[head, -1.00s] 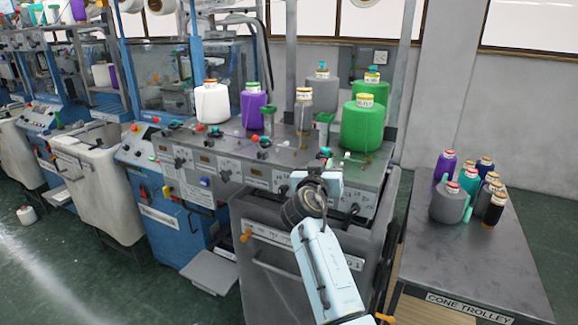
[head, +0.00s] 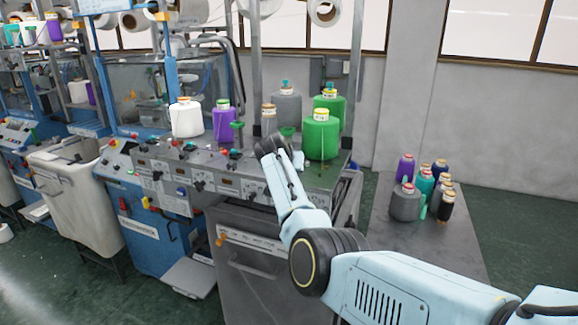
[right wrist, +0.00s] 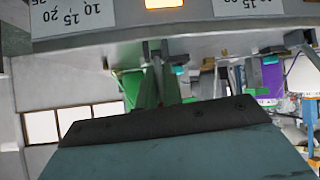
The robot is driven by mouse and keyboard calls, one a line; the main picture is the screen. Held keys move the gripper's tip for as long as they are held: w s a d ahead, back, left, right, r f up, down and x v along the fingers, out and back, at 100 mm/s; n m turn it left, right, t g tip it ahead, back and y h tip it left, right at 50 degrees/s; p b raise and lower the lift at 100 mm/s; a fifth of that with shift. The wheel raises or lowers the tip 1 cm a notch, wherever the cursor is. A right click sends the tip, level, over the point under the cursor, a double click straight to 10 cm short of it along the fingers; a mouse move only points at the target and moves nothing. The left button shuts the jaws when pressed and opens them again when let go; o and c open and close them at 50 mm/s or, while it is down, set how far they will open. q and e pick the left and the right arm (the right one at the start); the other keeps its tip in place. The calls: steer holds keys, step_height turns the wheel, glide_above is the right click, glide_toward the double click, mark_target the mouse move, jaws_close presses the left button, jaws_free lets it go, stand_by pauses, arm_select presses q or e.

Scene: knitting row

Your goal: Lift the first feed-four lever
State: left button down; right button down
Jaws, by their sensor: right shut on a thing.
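The grey machine panel (head: 225,184) has a row of dark levers on its front; one lever (head: 198,186) shows left of my right arm. In the right wrist view, the panel's underside and its number scales (right wrist: 75,14) appear upside down, with a lit amber lamp (right wrist: 163,4). My right gripper (right wrist: 164,80) is shut on a small grey lever (right wrist: 155,48) under the lamp. Its fingers hide most of the lever, so I cannot tell its angle. In the head view my right forearm and wrist hide this gripper. My left gripper is not in view.
Yarn cones stand on the machine top, including white (head: 186,118), purple (head: 223,122) and green (head: 321,137) ones. A trolley (head: 385,225) with several cones stands to the right.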

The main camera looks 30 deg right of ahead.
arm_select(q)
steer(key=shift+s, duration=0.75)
arm_select(e)
steer(key=shift+r, duration=0.1)
steer(key=c, duration=1.6)
jaws_free()
steer(key=shift+d, duration=0.15)
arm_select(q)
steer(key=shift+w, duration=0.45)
arm_select(e)
steer(key=shift+o, duration=0.2)
